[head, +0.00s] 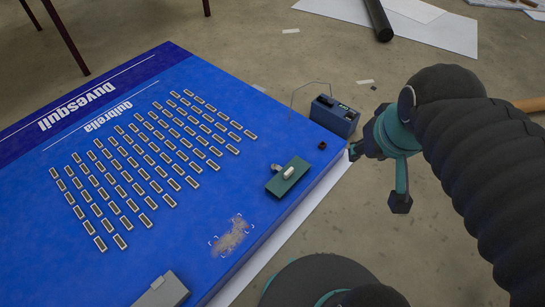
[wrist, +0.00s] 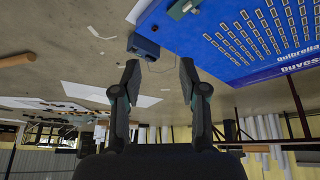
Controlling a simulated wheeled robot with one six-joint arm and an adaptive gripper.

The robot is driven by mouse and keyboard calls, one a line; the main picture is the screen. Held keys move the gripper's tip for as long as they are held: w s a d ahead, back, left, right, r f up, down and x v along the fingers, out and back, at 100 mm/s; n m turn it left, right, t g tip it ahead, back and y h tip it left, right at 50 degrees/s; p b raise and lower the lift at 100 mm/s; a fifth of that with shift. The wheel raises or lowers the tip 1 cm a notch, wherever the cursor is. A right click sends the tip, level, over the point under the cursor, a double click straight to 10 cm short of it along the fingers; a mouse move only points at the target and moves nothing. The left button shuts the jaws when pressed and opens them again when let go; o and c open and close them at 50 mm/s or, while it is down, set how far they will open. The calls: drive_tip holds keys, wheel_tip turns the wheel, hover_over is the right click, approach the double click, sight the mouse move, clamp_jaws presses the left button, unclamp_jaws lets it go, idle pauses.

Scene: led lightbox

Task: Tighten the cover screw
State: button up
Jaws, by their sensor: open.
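A blue panel (head: 215,200) lies flat, printed with white lettering and rows of small light rectangles. A teal block (head: 284,180) with a pale rounded piece (head: 288,173) sits near its right edge. A small dark reddish knob (head: 322,146) stands near the corner; I cannot tell which piece is the cover screw. My gripper (head: 378,177) is to the right of the panel, open and empty, apart from the knob and the block. In the wrist view my gripper (wrist: 158,64) shows two spread fingers, with the panel (wrist: 215,50) beyond them.
A dark blue box (head: 335,115) with a thin wire is beside the panel's corner; it also shows in the wrist view (wrist: 143,46). A grey box (head: 162,292) sits at the panel's near edge. A scuffed patch (head: 231,236) marks the panel. Papers (head: 430,28) and a dark tube lie behind.

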drive_tip(key=w+a+f+n+g+b, duration=0.1)
drive_tip(key=w+a+n, duration=0.1)
drive_tip(key=w, duration=0.4)
drive_tip(key=w+a+f+n+g, duration=0.1)
drive_tip(key=w+n, duration=0.2)
drive_tip(key=w, duration=0.4)
drive_tip(key=n+g+h+b, duration=0.2)
drive_tip(key=n+h+b, duration=0.1)
drive_tip(key=n, duration=0.6)
hover_over(273, 167)
drive_tip(key=s+d, duration=0.1)
drive_tip(key=s, duration=0.2)
wheel_tip(273, 167, down, 23)
drive_tip(key=w+a+f+n+h+b, duration=0.1)
drive_tip(key=a+f+n, duration=0.15)
drive_tip(key=f, duration=0.55)
drive_tip(key=w+a+f+n+h+b, duration=0.15)
drive_tip(key=a+f, duration=0.25)
drive_tip(key=f, duration=0.5)
drive_tip(key=shift+n+g+y, duration=0.3)
drive_tip(key=shift+y, duration=0.15)
drive_tip(key=x, duration=1.2)
drive_tip(key=shift+d+f, duration=0.1)
drive_tip(key=shift+f, duration=0.3)
drive_tip(key=shift+c, duration=0.3)
clamp_jaws()
